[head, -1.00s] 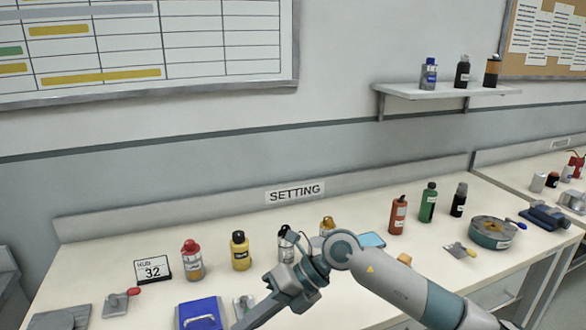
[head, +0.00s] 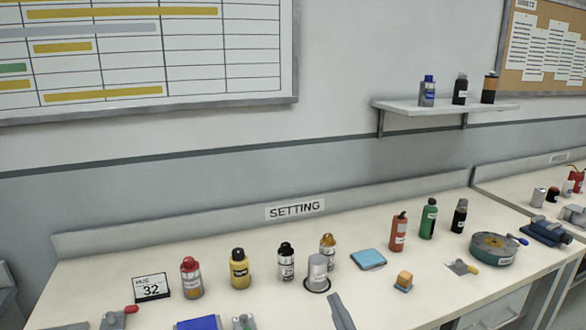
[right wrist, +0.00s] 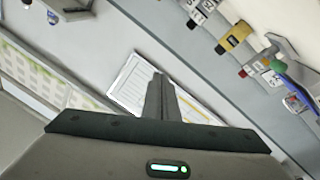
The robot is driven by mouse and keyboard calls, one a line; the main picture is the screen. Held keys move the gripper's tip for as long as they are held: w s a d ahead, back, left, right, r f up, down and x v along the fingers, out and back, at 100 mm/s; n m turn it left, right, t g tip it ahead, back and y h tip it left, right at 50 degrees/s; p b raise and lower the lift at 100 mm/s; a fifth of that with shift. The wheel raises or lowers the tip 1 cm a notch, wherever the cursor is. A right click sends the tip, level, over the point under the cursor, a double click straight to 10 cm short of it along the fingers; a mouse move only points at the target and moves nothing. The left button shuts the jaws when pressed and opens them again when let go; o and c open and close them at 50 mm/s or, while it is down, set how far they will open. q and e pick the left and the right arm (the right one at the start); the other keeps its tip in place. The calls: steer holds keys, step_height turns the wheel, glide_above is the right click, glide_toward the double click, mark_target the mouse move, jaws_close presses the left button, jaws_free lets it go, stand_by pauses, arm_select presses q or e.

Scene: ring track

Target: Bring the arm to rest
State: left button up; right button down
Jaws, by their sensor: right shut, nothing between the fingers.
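My right gripper (head: 342,312) shows only as a grey finger piece at the bottom edge of the head view, in front of the bench (head: 290,312). In the right wrist view its fingers (right wrist: 158,98) are together with nothing between them, and the wall chart (right wrist: 128,82) lies behind them. The rest of my right arm is out of the head view. My left gripper is in neither view.
A grey cup (head: 318,271) stands near the gripper, with a blue pad (head: 368,259) and an orange block (head: 404,279) to its right. Several bottles, including a yellow one (head: 240,269), stand behind. A blue tray (head: 197,323) is at the lower left.

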steer(key=s+d+f+m+g+h, duration=0.35)
steer(key=s+d+f, duration=0.2)
steer(key=f, duration=0.45)
steer(key=s+d+f+m+g+h, duration=0.25)
steer(key=s+d+f+g, duration=0.35)
steer(key=f, duration=0.5)
steer(key=s+d+f+g, duration=0.1)
steer(key=s+f+g, duration=0.3)
steer(key=s, duration=0.7)
steer(key=s+d+f+g, duration=0.1)
steer(key=s+f+g, duration=0.3)
steer(key=s, duration=0.7)
steer(key=w+a+f+t+y, duration=0.1)
steer(key=w+f, duration=0.2)
steer(key=f, duration=0.6)
steer(key=w+a+f+t, duration=0.2)
steer(key=w+f, duration=0.1)
steer(key=f, duration=0.7)
steer(key=s+a+f+t+y, duration=0.1)
steer(key=s+a+f, duration=0.1)
steer(key=f, duration=1.4)
steer(key=shift+s, duration=0.5)
steer(key=shift+f, duration=0.1)
